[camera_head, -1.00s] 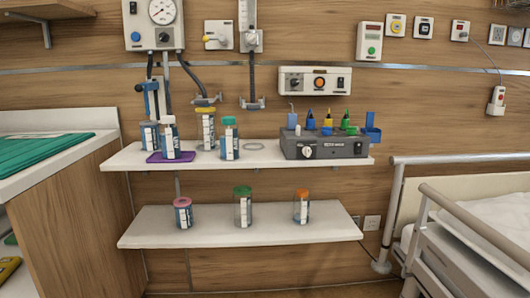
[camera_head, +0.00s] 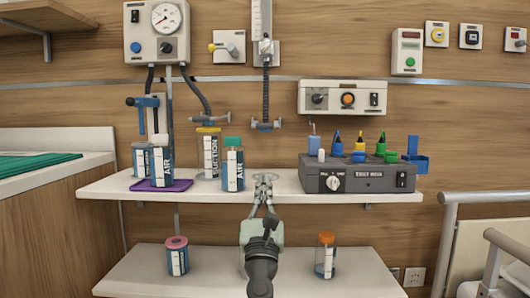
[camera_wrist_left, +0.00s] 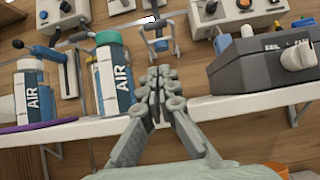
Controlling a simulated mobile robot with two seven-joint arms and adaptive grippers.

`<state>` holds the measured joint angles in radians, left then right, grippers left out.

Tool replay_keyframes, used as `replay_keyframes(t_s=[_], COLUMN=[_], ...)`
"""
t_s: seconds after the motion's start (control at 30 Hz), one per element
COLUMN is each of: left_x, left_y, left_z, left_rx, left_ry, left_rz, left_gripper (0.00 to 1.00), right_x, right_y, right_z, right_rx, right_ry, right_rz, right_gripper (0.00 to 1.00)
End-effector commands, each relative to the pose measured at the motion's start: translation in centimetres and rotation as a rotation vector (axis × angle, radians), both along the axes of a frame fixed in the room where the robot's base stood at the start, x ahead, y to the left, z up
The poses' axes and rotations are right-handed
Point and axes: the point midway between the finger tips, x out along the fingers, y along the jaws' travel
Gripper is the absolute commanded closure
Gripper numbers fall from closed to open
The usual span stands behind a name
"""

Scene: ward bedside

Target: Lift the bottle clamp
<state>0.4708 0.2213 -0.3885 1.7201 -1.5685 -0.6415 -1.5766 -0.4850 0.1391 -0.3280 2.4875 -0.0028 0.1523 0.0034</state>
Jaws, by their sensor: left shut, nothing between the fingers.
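A blue clamp-like fixture with a dark screw handle, which I take for the bottle clamp (camera_head: 145,103), stands upright at the left end of the upper shelf, behind the bottles. Its lower part is hidden by them. In the left wrist view the blue clamp (camera_wrist_left: 45,52) shows at the upper left. My left gripper (camera_head: 264,190) is at the front edge of the upper shelf, right of the clamp and apart from it. Its fingers (camera_wrist_left: 163,85) are shut and empty. My right gripper is not in view.
AIR bottles (camera_head: 233,168) and a yellow-capped bottle (camera_head: 208,152) stand between clamp and gripper. A purple mat (camera_head: 161,186) lies under one bottle. A grey box (camera_head: 350,177) is right on the upper shelf (camera_head: 110,187). The lower shelf (camera_head: 210,278) holds jars.

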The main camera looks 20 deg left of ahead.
Motion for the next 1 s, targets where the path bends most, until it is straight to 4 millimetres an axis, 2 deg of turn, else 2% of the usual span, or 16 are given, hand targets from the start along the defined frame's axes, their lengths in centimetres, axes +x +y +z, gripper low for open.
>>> replay_keyframes(t_s=[0.17,0.53,0.6,0.73,1.0], left_x=[1.6,7.6,7.8,8.1,8.3], left_y=[0.5,2.3,2.3,2.4,2.4], left_z=[1.4,5.9,7.3,8.8,9.7], left_rx=[-0.003,-0.004,-0.004,-0.005,-0.004], left_ry=[-0.003,-0.002,-0.003,-0.002,0.0], left_rz=[0.001,0.001,-0.001,-0.001,-0.002], left_gripper=[1.0,1.0,1.0,1.0,1.0], right_x=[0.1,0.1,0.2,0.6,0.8], right_y=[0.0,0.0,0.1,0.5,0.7], right_z=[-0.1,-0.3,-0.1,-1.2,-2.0], right_rx=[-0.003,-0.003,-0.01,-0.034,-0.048], right_ry=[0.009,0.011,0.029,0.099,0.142], right_rz=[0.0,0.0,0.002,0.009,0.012], right_gripper=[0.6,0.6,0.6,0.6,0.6])
